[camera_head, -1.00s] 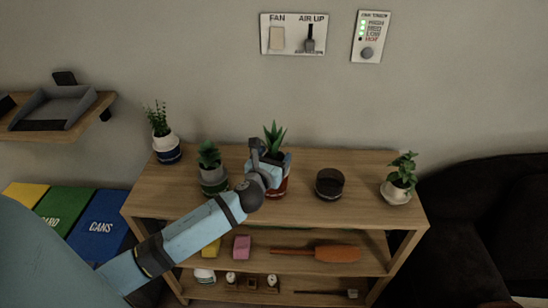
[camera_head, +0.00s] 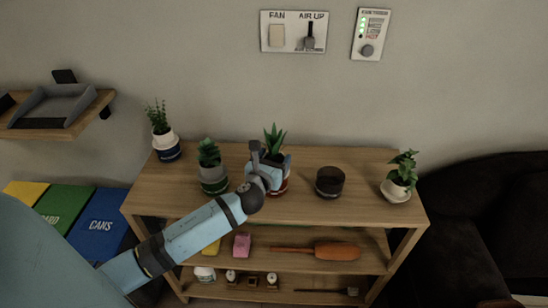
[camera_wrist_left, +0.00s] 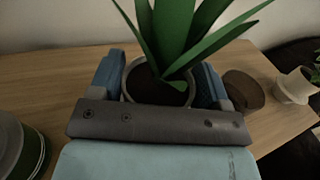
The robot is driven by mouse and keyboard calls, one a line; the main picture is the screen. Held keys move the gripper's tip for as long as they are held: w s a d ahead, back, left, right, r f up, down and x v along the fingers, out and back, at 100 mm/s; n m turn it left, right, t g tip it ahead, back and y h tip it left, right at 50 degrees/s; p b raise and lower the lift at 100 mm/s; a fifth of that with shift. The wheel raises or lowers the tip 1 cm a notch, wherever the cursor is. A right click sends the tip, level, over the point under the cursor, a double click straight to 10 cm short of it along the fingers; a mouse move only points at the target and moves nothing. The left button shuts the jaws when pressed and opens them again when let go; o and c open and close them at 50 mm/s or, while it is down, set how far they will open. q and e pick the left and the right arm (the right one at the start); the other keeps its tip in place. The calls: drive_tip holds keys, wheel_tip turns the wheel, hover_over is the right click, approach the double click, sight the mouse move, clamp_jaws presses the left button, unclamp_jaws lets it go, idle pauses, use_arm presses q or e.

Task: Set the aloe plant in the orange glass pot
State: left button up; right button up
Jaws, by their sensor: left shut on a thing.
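The aloe plant (camera_head: 275,137) has long pointed green leaves and stands upright over the middle of the shelf's top board. In the wrist view the aloe (camera_wrist_left: 178,35) rises from dark soil in a pale round pot (camera_wrist_left: 130,91). My left gripper (camera_head: 270,174) is shut on this pot, with one blue finger on each side. A reddish part (camera_head: 284,189) shows low beneath the gripper; the gripper hides how it meets the pale pot. A dark brownish glass pot (camera_head: 330,183), seemingly empty, stands to the right; any orange tint is hard to tell. It also shows in the wrist view (camera_wrist_left: 244,91). My right gripper is not in view.
Potted plants stand left, in a blue-banded pot (camera_head: 167,149) and a green-banded pot (camera_head: 214,181), and right, in a white pot (camera_head: 396,191). The wooden shelf top (camera_head: 310,213) is clear in front of the dark pot. A wall is behind; a dark sofa (camera_head: 460,220) is right.

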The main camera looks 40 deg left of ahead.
use_arm(q)
drive_tip(key=shift+f, duration=0.1)
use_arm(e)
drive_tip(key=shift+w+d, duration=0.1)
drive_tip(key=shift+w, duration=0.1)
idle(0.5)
use_arm(q)
drive_tip(key=shift+f+b, duration=0.35)
drive_tip(key=shift+f, duration=0.1)
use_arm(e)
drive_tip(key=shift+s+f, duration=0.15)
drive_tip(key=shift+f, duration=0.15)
use_arm(q)
drive_tip(key=o, duration=0.8)
